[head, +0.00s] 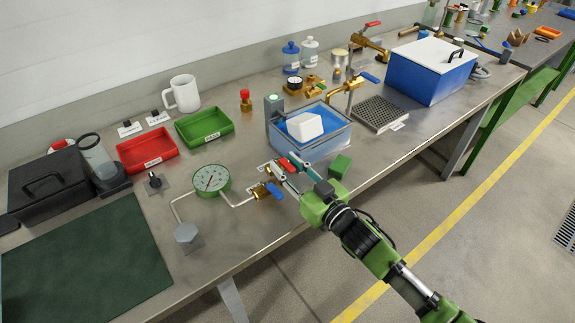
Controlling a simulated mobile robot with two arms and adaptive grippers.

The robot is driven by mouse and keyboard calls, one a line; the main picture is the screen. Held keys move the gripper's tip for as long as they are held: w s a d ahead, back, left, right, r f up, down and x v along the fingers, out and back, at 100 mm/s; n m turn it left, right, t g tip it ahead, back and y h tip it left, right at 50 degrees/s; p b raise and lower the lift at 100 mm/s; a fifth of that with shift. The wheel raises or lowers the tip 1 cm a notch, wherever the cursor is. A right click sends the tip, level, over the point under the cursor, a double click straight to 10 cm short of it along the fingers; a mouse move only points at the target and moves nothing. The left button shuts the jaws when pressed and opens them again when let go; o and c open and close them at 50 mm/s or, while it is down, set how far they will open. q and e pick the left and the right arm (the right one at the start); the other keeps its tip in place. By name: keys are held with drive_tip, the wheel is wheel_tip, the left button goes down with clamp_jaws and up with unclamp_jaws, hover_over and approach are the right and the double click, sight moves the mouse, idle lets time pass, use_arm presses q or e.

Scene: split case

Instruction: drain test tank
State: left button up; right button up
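A clear test tank (338,141) with water in it stands on the bench, a white block (304,126) sitting in it. A grey post with a pale green top (273,104) is at its left corner. In front of it are brass valve fittings (262,190) with a blue lever (275,191), joined by a thin pipe to a green-rimmed gauge (211,180). My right gripper (284,170) reaches in from the lower right, its fingers beside the fittings around a small red part (287,165). Whether they grip it is too small to tell. My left gripper is out of view.
Red (147,151) and green (205,126) trays stand left of the tank. A drain grate (380,113) and a blue cooler box (431,71) are to the right. A green mat (85,262) lies at front left.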

clamp_jaws()
drive_tip(key=shift+s+a+r+m+t+h, duration=0.2)
drive_tip(key=shift+a+m+t+h, duration=0.1)
drive_tip(key=shift+m, duration=0.1)
drive_tip(key=shift+f+m+t+h, duration=0.1)
drive_tip(key=shift+m+t+h, duration=0.2)
drive_tip(key=shift+h, duration=0.3)
unclamp_jaws()
